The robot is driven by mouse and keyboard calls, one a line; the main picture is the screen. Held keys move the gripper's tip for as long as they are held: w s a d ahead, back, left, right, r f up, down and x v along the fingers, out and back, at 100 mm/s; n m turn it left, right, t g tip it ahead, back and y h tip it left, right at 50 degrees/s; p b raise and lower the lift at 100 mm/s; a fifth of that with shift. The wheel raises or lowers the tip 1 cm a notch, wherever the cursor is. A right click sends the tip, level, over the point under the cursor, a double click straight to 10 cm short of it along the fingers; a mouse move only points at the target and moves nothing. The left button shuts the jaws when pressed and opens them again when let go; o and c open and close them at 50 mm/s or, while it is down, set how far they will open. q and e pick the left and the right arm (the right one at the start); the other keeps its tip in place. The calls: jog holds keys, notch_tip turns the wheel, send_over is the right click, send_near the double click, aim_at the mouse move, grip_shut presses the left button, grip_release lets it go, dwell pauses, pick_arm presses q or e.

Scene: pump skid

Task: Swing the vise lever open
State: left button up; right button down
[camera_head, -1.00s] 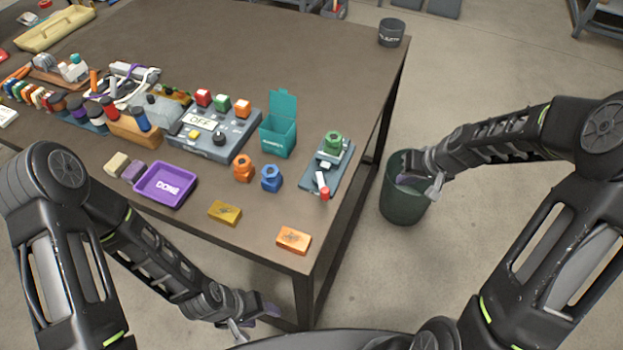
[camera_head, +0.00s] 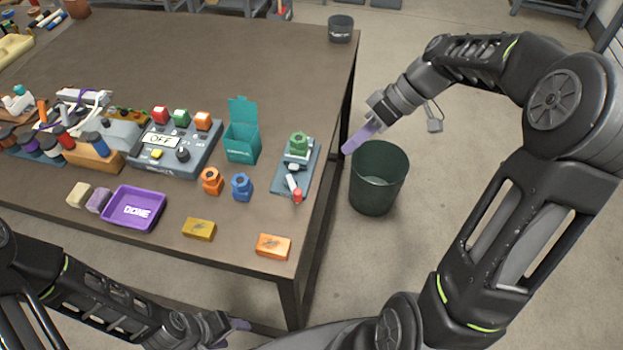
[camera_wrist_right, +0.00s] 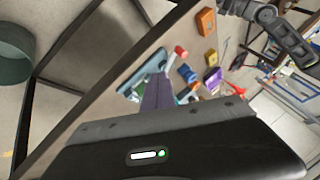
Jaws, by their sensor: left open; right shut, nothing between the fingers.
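The small vise has a blue-grey base (camera_head: 285,182) near the table's right edge, with a green nut-shaped piece (camera_head: 299,143) on top. Its lever (camera_head: 293,186) is light with a red tip (camera_head: 298,196) and points toward the front. My right gripper (camera_head: 352,143) is shut and empty, just right of the table edge, apart from the vise. In the right wrist view its purple fingers (camera_wrist_right: 157,92) partly cover the vise base (camera_wrist_right: 143,69); the red tip (camera_wrist_right: 181,52) shows beyond them. My left gripper (camera_head: 238,326) is open, low in front of the table.
A dark green bin (camera_head: 378,178) stands on the floor below my right gripper. An orange block (camera_head: 273,246), blue nut (camera_head: 242,187), orange nut (camera_head: 212,181) and teal box (camera_head: 242,141) are left of the vise. A dark cup (camera_head: 341,28) stands at the far right corner.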

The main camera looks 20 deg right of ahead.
jog(key=shift+f, duration=0.1)
jog(key=p, duration=0.4)
send_near(293, 185)
jog(key=f, duration=0.1)
jog(key=s+a+f, duration=0.2)
jog(key=shift+a+f, duration=0.2)
jog(key=shift+f, duration=0.2)
pick_arm(q)
jog(key=r, duration=0.3)
jog(key=shift+s+a+b, duration=0.1)
jog(key=shift+s+b, duration=0.1)
jog(key=shift+b, duration=0.1)
jog(key=shift+f, duration=0.1)
pick_arm(e)
jog(key=shift+a+f, duration=0.1)
jog(key=shift+a, duration=0.05)
